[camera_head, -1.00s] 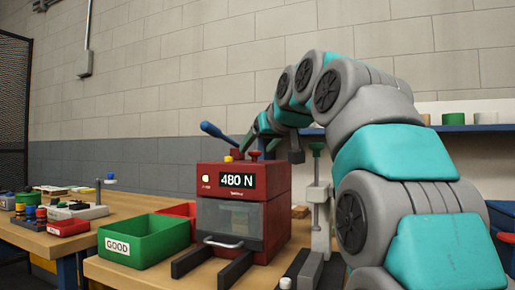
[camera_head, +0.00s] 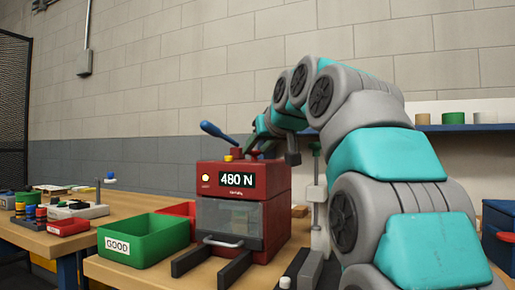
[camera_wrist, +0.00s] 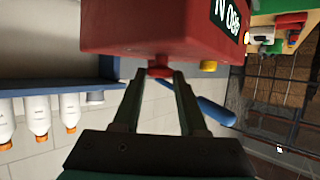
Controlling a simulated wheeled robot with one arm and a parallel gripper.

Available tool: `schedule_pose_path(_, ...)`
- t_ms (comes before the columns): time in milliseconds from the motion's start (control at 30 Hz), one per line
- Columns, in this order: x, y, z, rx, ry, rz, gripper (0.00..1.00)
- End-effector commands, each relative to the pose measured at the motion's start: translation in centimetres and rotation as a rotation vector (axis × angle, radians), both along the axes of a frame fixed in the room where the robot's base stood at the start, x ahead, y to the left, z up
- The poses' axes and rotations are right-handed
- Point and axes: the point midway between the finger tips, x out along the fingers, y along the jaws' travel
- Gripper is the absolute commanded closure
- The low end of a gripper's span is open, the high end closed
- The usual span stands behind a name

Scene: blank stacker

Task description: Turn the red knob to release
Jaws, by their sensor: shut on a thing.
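The red knob (camera_wrist: 159,72) sits on top of the red tester box (camera_wrist: 150,30). In the wrist view it lies between the two fingertips of my gripper (camera_wrist: 158,78), which is shut on it. In the head view my gripper (camera_head: 257,146) is at the top of the box, and its fingers hide most of the knob. The red box (camera_head: 218,180) shows "480 N" on its display (camera_head: 238,180) with a lit lamp beside it. Its front window (camera_head: 230,218) is closed.
A blue-handled lever (camera_head: 214,130) and a yellow button (camera_head: 228,158) stand close to the knob on the box top. A green bin marked GOOD (camera_head: 145,240) and a red bin (camera_head: 178,209) are to the left. A grey post (camera_head: 318,215) stands close on the right.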

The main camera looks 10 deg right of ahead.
Motion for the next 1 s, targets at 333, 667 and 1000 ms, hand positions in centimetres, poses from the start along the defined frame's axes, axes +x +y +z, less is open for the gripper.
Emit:
schedule_pose_path(333, -0.03, 0.07, 0.04, 0.0, 0.001, -0.012, 1.0)
schedule_pose_path(667, -0.04, 0.28, 0.2, -0.004, 0.002, -0.162, 1.0)
schedule_pose_path(1000, 0.13, 0.87, 0.45, -0.006, -0.003, -0.473, 1.0)
